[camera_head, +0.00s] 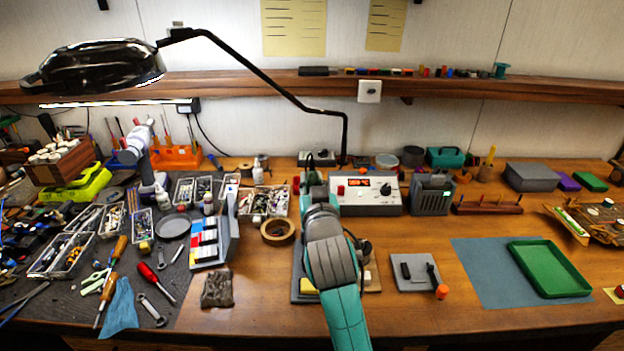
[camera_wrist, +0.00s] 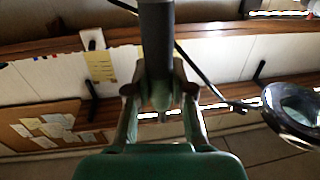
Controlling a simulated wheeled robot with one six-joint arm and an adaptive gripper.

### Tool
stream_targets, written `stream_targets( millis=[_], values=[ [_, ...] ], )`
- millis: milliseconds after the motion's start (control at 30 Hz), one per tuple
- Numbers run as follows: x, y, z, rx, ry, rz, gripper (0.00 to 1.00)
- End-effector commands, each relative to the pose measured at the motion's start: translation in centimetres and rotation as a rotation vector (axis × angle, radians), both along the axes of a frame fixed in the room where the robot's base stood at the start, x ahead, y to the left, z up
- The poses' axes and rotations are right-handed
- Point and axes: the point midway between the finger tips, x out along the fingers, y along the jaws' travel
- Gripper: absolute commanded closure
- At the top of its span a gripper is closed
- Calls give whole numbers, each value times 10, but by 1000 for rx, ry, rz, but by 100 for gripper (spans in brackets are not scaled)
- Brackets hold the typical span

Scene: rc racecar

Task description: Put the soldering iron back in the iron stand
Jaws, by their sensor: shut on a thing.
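In the wrist view my gripper (camera_wrist: 160,92) is shut on a dark grey, rod-like handle, which I take to be the soldering iron (camera_wrist: 157,38). The handle lies between the two fingers and runs up out of the frame; its tip does not show. In the head view my teal arm reaches over the middle of the bench, and my gripper (camera_head: 309,182) is at its far end, in front of the grey soldering station. A grey base with a yellow sponge (camera_head: 308,285), probably the iron stand, lies beside and partly behind my arm, which hides much of it.
The grey station (camera_head: 368,195) with a red display stands behind, beside a dark grey box (camera_head: 432,195). A tape roll (camera_head: 278,230) and upright colored holder (camera_head: 212,240) are left. A grey plate (camera_head: 418,284) and green tray (camera_head: 551,291) are right. A lamp arm (camera_head: 275,78) crosses above.

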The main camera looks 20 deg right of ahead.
Motion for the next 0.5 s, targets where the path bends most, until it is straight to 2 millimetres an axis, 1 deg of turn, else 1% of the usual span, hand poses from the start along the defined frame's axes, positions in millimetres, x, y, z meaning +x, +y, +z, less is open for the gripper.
stream_targets(
  millis=[500],
  values=[
    [0,0,-14,0,0,-1,100]
  ],
)
